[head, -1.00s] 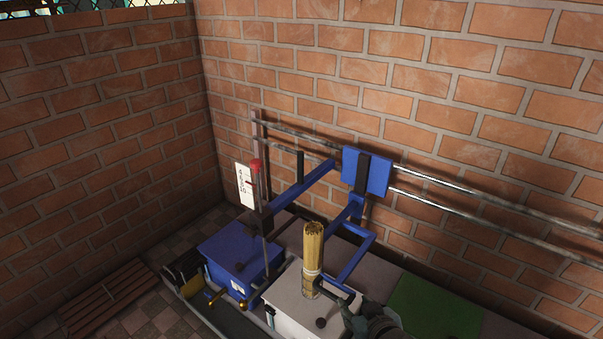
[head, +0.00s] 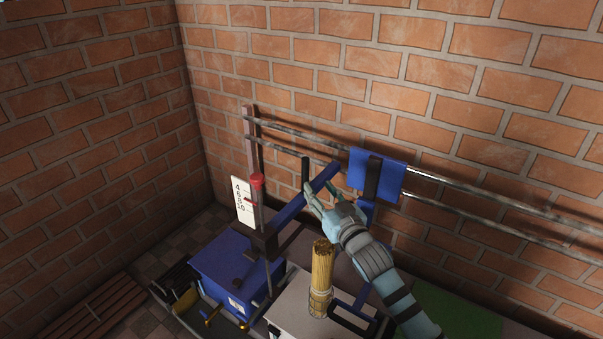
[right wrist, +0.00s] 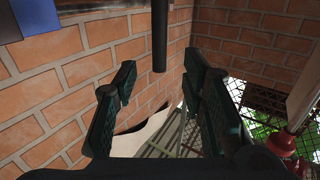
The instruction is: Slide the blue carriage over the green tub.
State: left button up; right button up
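The blue carriage (head: 398,172) sits on two metal rails along the brick wall, with a blue arm reaching left to an upright black post (head: 305,170). A green block (head: 460,308), likely the green tub, shows at the lower right, partly behind my right arm. My right gripper (head: 320,190) is open beside the carriage's blue arm, just right of and below the black post. In the right wrist view the open fingers (right wrist: 160,75) have the black post (right wrist: 160,38) between them in the picture, apparently untouched. My left gripper is not in view.
A blue box (head: 225,268) and a white box (head: 290,305) with a bundle of sticks (head: 322,270) stand below the carriage. A red-topped post with a number scale (head: 243,200) stands left. Metal rails (head: 500,215) extend right.

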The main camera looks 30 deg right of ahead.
aim_at(307, 174)
jog(key=w+b, duration=0.1)
jog(key=w, duration=0.2)
jog(key=w+b, duration=0.1)
jog(key=w, duration=0.2)
jog(key=w+b, duration=0.1)
jog(key=w, duration=0.2)
jog(key=shift+d+f+b, duration=0.25)
jog(key=shift+d+b, duration=0.1)
jog(key=shift+d, duration=0.05)
jog(key=shift+w+r, duration=0.1)
jog(key=shift+w, duration=0.4)
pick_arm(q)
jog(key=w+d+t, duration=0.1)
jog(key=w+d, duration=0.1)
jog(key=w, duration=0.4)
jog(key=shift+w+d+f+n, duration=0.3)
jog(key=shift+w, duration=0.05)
pick_arm(e)
grip_shut()
jog(key=shift+a, duration=0.35)
jog(key=shift+d, duration=0.3)
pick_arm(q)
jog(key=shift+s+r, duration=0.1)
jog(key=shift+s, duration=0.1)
pick_arm(e)
jog(key=shift+s, duration=0.15)
